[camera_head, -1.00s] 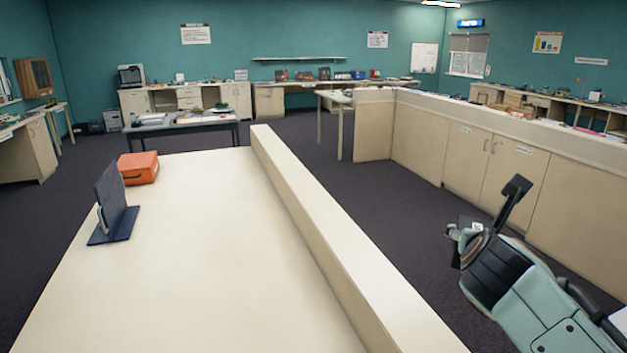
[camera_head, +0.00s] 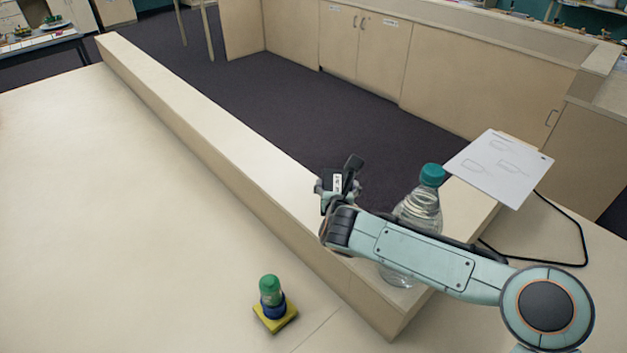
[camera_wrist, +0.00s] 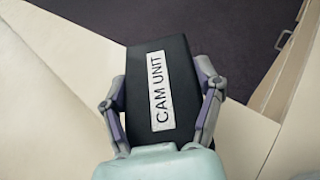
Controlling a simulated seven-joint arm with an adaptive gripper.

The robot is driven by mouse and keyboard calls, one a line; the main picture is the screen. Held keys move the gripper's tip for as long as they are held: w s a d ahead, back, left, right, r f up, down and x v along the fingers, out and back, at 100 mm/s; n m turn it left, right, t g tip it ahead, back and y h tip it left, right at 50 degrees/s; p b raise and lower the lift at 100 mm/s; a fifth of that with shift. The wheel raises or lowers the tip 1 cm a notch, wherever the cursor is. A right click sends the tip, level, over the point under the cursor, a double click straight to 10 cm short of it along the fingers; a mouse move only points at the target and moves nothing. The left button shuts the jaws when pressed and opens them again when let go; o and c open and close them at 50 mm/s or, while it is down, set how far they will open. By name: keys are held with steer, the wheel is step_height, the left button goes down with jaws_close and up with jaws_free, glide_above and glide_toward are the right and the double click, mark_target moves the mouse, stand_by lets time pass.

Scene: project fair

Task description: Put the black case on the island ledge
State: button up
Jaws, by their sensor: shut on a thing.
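The black case (camera_wrist: 170,88), labelled "CAM UNIT", is between the fingers of my gripper (camera_wrist: 163,105) in the wrist view. My gripper is shut on its two sides. In the head view my gripper (camera_head: 338,190) holds the case (camera_head: 352,168), seen small and partly hidden by the fingers. The island ledge (camera_head: 195,125) is the long raised cream strip running from the upper left to the lower middle. The case appears over or near this ledge; I cannot tell its height above it or whether it touches. Cream surfaces lie below it in the wrist view.
A clear bottle with a teal cap (camera_head: 430,178) stands on the ledge's near end, partly behind my arm. A green and blue object on a yellow base (camera_head: 272,305) stands on the counter. A paper sheet (camera_head: 500,165) lies at right. The ledge's far stretch is clear.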

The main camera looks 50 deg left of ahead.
step_height(320, 180, down, 6)
steer(key=shift+r, duration=0.15)
stand_by(0.3)
steer(key=o, duration=1.2)
steer(key=v, duration=0.6)
steer(key=shift+s+d, duration=0.1)
steer(key=shift+s, duration=0.05)
steer(key=shift+s+d+r, duration=0.35)
